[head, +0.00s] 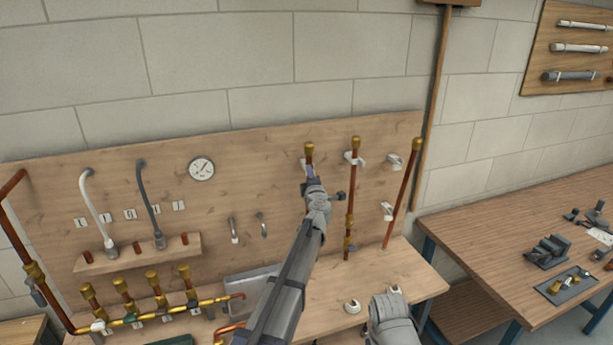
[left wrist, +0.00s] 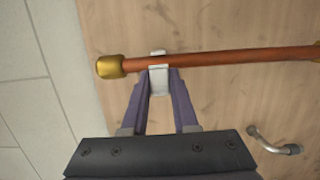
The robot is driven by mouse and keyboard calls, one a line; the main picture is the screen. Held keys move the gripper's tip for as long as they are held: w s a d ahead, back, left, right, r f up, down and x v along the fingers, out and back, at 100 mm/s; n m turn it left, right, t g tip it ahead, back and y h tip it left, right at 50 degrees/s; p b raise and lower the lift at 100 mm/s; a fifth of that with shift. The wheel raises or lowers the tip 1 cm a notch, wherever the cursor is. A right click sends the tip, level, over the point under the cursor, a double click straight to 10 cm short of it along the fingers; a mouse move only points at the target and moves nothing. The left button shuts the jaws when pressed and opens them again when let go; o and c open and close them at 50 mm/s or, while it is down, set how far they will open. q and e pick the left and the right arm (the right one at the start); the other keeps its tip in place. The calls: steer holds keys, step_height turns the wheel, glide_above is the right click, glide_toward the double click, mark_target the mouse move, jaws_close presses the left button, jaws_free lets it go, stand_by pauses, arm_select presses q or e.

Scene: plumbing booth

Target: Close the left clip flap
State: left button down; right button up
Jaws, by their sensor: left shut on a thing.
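The left copper pipe, with a brass cap (head: 309,148) on top, stands against the wooden back board, mostly hidden behind my left arm. In the left wrist view the copper pipe (left wrist: 225,58) runs sideways across the white left clip (left wrist: 159,80). Part of the clip shows on both sides of the pipe; I cannot tell how far its flap is swung. My left gripper (head: 312,172) is at the clip just below the cap. Its purple fingers (left wrist: 160,76) are shut on the white clip part, close beside the pipe.
A middle copper pipe (head: 350,205) stands at a white clip (head: 353,158). A right pipe (head: 403,195) leans near other white clips (head: 387,211). A gauge (head: 201,169) and brass valves (head: 152,279) are to the left. A wooden table (head: 510,225) stands right.

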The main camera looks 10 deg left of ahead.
arm_select(q)
steer(key=n+g+y, duration=0.1)
steer(key=w+n+g+y, duration=0.1)
steer(key=y, duration=0.1)
steer(key=d+n+g+y, duration=0.1)
steer(key=n+y, duration=0.1)
steer(key=shift+w+d, duration=0.1)
steer(key=shift+w, duration=0.05)
steer(key=shift+w+d+n+g+y, duration=0.1)
steer(key=shift+w+n+g+y, duration=0.1)
steer(key=shift+n+g+y, duration=1.3)
steer(key=shift+g, duration=0.4)
steer(key=c, duration=0.7)
jaws_free()
steer(key=v, duration=0.7)
steer(key=shift+s+d+f, duration=0.1)
steer(key=shift+s+d, duration=0.1)
steer(key=shift+d, duration=0.15)
